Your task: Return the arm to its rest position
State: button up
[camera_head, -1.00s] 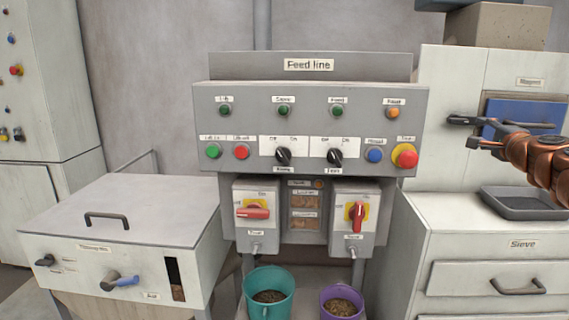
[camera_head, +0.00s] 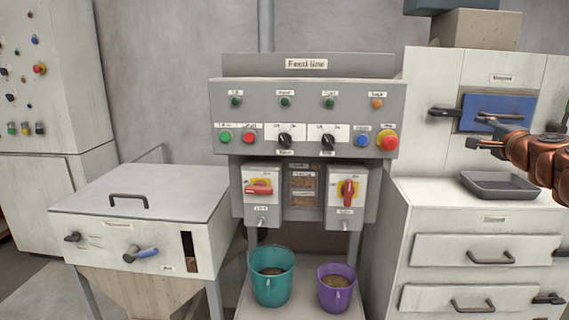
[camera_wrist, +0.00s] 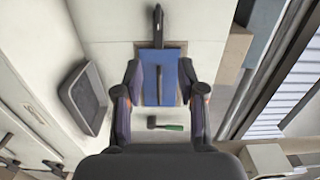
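My copper-coloured arm (camera_head: 535,155) reaches in from the right edge of the head view. My gripper (camera_head: 483,130) is in front of the blue panel (camera_head: 505,112) on the right cabinet. In the wrist view, the fingers of my gripper (camera_wrist: 160,90) stand wide apart with nothing held between them. The blue panel (camera_wrist: 151,85) shows beyond and between the fingers; I see no contact. A black lever (camera_head: 444,112) sticks out left of the panel, and it also shows in the wrist view (camera_wrist: 158,25).
A grey tray (camera_head: 500,185) lies on the lower cabinet's top. The feed line panel (camera_head: 305,120), teal bucket (camera_head: 272,285) and purple bucket (camera_head: 337,293) stand left. Boxes (camera_head: 478,28) top the cabinet.

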jog(key=s+a+f+n+g+y, duration=0.1)
jog(key=a+f+n+g+y, duration=0.2)
jog(key=a, duration=0.7)
jog(key=s+a+n+y, duration=0.1)
jog(key=a+n+y, duration=0.3)
jog(key=a, duration=0.7)
jog(key=s+a+f+n+g, duration=0.65)
jog(key=s+a+f, duration=0.4)
jog(key=a, duration=0.45)
jog(key=s+a+f+n+g+h, duration=0.2)
jog(key=s+f+n+g, duration=0.25)
jog(key=s+f, duration=0.95)
jog(key=s+d+f+g+h, duration=0.1)
jog(key=s+d+f+g, duration=0.15)
jog(key=s, duration=0.45)
jog(key=s+d+f+g+h, duration=0.2)
jog(key=s+d+f, duration=0.1)
jog(key=s, duration=0.5)
jog(key=s+d+f+g+h, duration=0.1)
jog(key=s+d+f+g, duration=0.1)
jog(key=s, duration=0.5)
jog(key=s+p+v, duration=0.2)
jog(key=p+v, duration=1)
jog(key=shift+r+t+p, duration=0.35)
jog(key=shift+r, duration=0.35)
